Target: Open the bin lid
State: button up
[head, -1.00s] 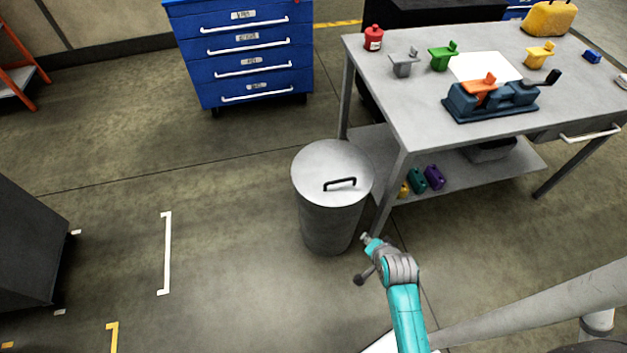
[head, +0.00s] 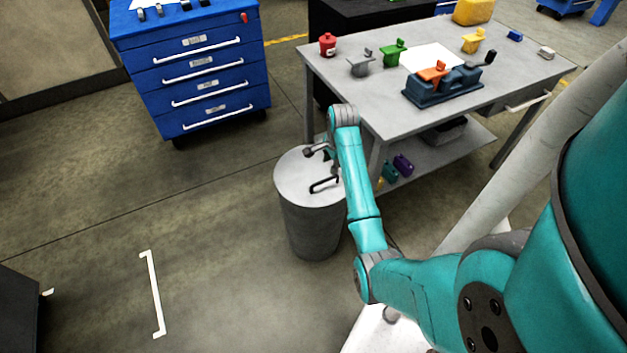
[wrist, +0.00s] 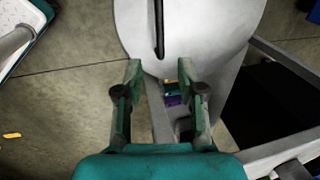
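The grey cylindrical bin (head: 312,228) stands on the floor at the near left corner of the workbench. Its round lid (head: 292,180) is on it and looks closed, with a black bar handle (head: 323,186) on top. In the wrist view the lid (wrist: 205,30) fills the upper middle, and the handle (wrist: 159,28) runs nearly upright in the picture. My gripper (wrist: 160,72) is open and empty, its two fingers spread either side of the handle's line, the fingertips below the handle's near end. In the head view my arm partly hides the gripper and the lid's right edge.
The grey workbench (head: 390,118) stands right behind the bin, with a vise (head: 440,86) and several small items on top. A blue drawer cabinet (head: 205,85) stands at the back left.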

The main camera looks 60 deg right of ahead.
aim_at(327, 180)
jog(key=f, duration=0.3)
jog(key=w+f, duration=0.1)
jog(key=f, duration=0.3)
jog(key=w+d+f, duration=0.1)
jog(key=f, duration=0.2)
jog(key=shift+f, duration=0.25)
jog(key=shift+s, duration=0.1)
grip_shut()
